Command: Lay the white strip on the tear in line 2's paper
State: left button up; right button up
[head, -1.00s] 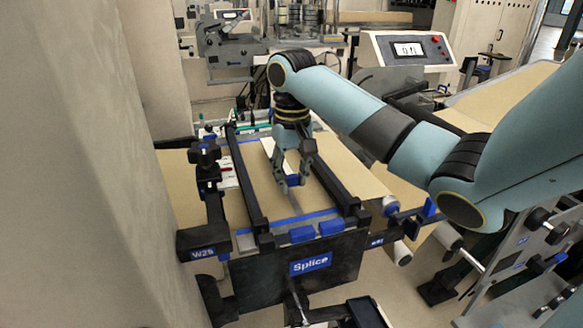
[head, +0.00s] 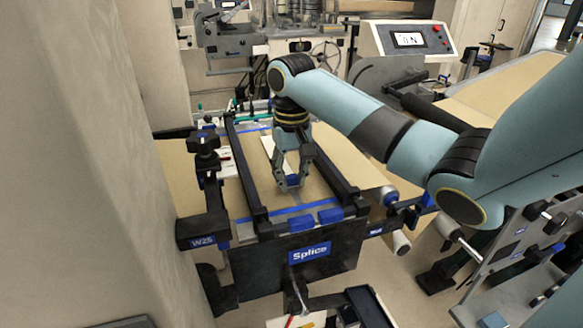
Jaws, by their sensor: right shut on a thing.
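The brown paper (head: 240,165) lies flat across the splice table (head: 301,263), between two black rails. My right gripper (head: 290,186) points down over the middle of the paper, shut on the white strip (head: 268,148). The strip's far end shows behind and left of the fingers; the rest is hidden by the gripper. A thin grey-blue line (head: 296,201) runs on the paper just in front of the fingertips; I cannot tell whether it is the tear. I cannot tell whether the strip touches the paper. My left gripper is not in view.
The black rails (head: 250,190) flank the paper. Blue clamps (head: 331,215) sit at the front edge by the Splice sign. A beige column fills the left side. A control panel (head: 405,40) stands behind right; rollers (head: 400,243) are at the right.

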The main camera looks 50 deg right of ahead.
jog(key=shift+f, duration=0.25)
dwell(0.8)
jog(key=o, duration=0.8)
jog(key=shift+o, duration=0.2)
notch_tip(320, 180, up, 8)
jog(key=shift+f, duration=0.25)
